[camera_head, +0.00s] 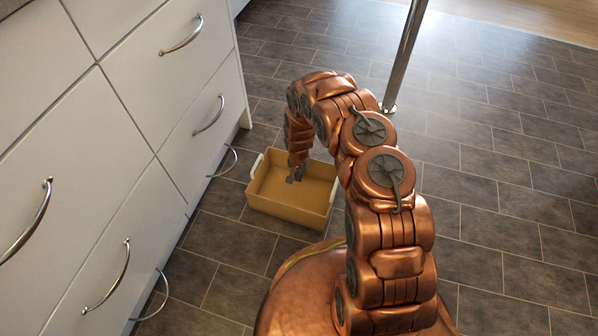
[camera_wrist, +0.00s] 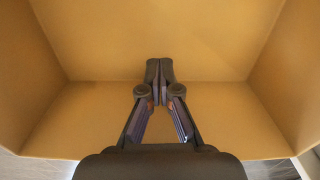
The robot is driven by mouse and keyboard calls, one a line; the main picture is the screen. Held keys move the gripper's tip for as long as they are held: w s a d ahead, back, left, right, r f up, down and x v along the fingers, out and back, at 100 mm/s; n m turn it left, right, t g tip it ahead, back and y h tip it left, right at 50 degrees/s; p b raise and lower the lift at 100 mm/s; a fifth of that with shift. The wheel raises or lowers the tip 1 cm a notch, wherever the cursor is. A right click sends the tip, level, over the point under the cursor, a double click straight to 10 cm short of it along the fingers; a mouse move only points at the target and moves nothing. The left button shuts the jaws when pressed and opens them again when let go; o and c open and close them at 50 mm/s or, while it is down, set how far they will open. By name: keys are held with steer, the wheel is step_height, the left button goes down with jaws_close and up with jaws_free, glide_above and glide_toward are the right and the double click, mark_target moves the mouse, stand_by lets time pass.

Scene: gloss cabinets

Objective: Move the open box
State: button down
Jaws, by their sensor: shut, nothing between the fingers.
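The open box (camera_head: 290,211) is tan, with pale handles at its left and right ends, and stands upright on the floor beside the cabinets. It looks empty apart from my gripper. My gripper (camera_head: 294,177) reaches down into the box from above. In the wrist view my gripper (camera_wrist: 160,70) is shut with its fingertips together and nothing between them. The inside of the box (camera_wrist: 160,30) fills most of that view, with walls on both sides. I cannot tell whether the fingertips touch the box. My arm hides part of its right side in the head view.
White gloss cabinets (camera_head: 120,110) with curved metal handles stand along the left, close to the box. A thin metal post (camera_head: 404,55) rises from the floor behind the box. The dark tiled floor (camera_head: 500,170) is clear to the right.

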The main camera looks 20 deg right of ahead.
steer(key=shift+w+d+f+b, duration=0.2)
steer(key=shift+w+d+b, duration=0.2)
steer(key=shift+w+d, duration=0.3)
steer(key=shift+w+d+f+b, duration=0.2)
steer(key=shift+w+d+b, duration=0.25)
steer(key=shift+w, duration=0.45)
